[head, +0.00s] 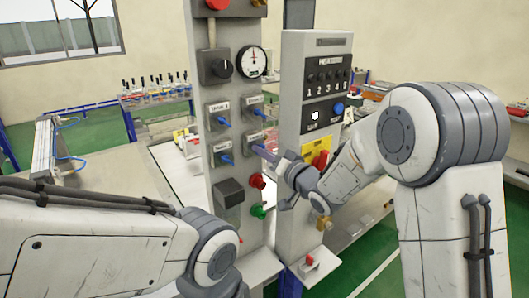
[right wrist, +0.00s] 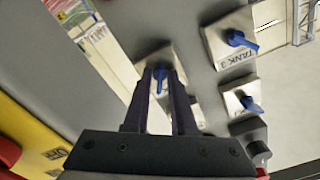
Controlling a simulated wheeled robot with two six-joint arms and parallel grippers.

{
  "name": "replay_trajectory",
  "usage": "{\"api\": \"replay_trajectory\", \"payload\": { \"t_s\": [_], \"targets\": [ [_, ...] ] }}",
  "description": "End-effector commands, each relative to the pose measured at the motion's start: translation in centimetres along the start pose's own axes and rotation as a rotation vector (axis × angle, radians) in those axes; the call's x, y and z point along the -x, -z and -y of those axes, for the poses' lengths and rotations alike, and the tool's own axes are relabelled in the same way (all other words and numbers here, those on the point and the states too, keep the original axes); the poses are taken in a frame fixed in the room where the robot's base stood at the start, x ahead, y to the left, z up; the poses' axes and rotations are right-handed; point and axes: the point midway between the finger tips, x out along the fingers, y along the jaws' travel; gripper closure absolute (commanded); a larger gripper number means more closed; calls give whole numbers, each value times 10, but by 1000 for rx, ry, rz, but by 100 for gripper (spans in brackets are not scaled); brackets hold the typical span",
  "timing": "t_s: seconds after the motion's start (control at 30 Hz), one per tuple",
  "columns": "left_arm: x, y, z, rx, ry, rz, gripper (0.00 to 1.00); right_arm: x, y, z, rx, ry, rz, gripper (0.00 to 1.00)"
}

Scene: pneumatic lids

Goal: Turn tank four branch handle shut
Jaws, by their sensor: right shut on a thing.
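The tank four branch handle (right wrist: 160,82) is a blue lever on a square metal plate, the lower right one of the group on the grey panel (head: 240,190). My right gripper (right wrist: 163,80) is shut on it, with a finger on each side of the lever. In the head view this gripper (head: 270,153) reaches in from the right and hides most of that lever. Its label is not readable. The tank 3 handle (right wrist: 240,38) stands beside it, seen in the head view at lower left (head: 224,158). My left gripper is out of view; only its arm shows.
Two more blue handles (head: 222,121) (head: 257,114) sit just above. A second panel (head: 300,60) with numbered indicators stands to the right, near my right arm.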

Motion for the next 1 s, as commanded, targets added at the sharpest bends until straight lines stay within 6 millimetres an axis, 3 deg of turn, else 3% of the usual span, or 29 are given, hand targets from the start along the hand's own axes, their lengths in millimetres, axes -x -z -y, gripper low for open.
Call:
{"api": "replay_trajectory", "payload": {
  "t_s": [0.4, 0.97, 1.0],
  "targets": [
    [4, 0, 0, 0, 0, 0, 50, 0, 3, -2, -202, -3, -7, 100],
    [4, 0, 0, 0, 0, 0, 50, 0, 3, -2, -233, -4, -9, 100],
    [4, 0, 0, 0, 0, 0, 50, 0, 3, -2, -233, -4, -9, 72]
  ]
}}
